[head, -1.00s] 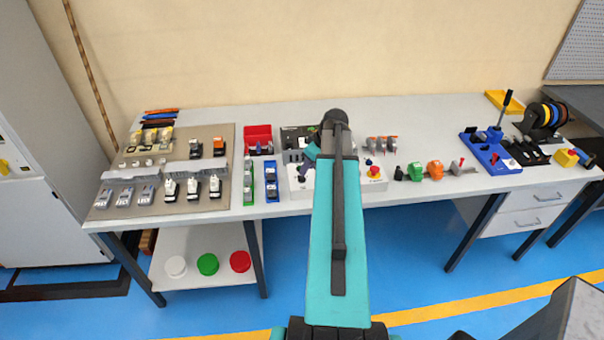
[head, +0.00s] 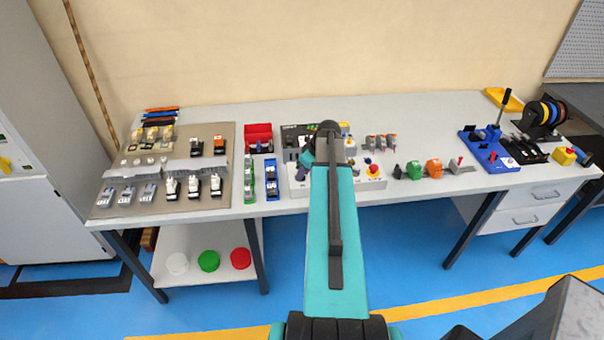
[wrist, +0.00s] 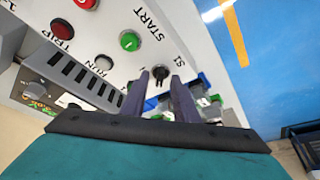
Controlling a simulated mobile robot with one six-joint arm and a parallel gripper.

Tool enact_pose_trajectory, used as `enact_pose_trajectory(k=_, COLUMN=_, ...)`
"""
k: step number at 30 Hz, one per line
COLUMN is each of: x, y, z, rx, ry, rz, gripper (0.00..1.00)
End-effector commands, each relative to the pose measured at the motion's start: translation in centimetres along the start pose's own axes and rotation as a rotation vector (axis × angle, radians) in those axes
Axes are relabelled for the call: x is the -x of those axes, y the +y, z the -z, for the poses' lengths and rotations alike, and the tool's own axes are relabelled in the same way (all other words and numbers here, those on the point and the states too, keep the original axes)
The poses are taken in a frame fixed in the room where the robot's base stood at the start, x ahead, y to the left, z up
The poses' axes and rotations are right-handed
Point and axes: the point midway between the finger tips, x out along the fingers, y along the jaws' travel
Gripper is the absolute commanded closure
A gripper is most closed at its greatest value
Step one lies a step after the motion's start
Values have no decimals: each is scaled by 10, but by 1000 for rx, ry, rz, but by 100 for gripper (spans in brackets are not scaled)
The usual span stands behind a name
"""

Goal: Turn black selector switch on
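The black selector switch (wrist: 160,72) is a small round black knob beside the "S1" label on a light grey panel (wrist: 118,18), seen in the wrist view. My gripper (wrist: 160,76) is open. Its two dark purple fingers stand either side of the knob in the picture, with a gap to each; whether the tips are level with it in depth I cannot tell. In the head view my arm covers the switch and much of the panel (head: 372,184). The knob's exact turn angle is hard to read.
On the panel, a green START button (wrist: 130,40), a white RUN lamp (wrist: 103,63) and a red TRIP lamp (wrist: 61,29) sit near the switch. A dark slotted block (wrist: 84,78) rises beside them. In the head view, a red mushroom button (head: 373,169) is right of my arm.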

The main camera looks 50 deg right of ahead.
Motion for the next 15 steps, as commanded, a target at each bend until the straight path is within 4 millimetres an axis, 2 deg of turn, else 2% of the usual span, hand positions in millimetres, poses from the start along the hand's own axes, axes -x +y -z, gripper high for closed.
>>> enact_pose_trajectory(k=1, x=0, y=0, z=0, rx=0, ry=0, rz=0, gripper=76)
enact_pose_trajectory(k=5, x=0, y=0, z=0, rx=0, ry=0, rz=0, gripper=98)
enact_pose_trajectory(k=6, x=0, y=0, z=0, rx=0, ry=0, rz=0, gripper=100)
enact_pose_trajectory(k=8, x=0, y=0, z=0, rx=0, ry=0, rz=0, gripper=100)
enact_pose_trajectory(k=9, x=0, y=-14, z=1, rx=2, ry=1, rz=1, gripper=100)
enact_pose_trajectory(k=15, x=-1, y=-4, z=0, rx=-8, ry=-1, rz=2, gripper=100)
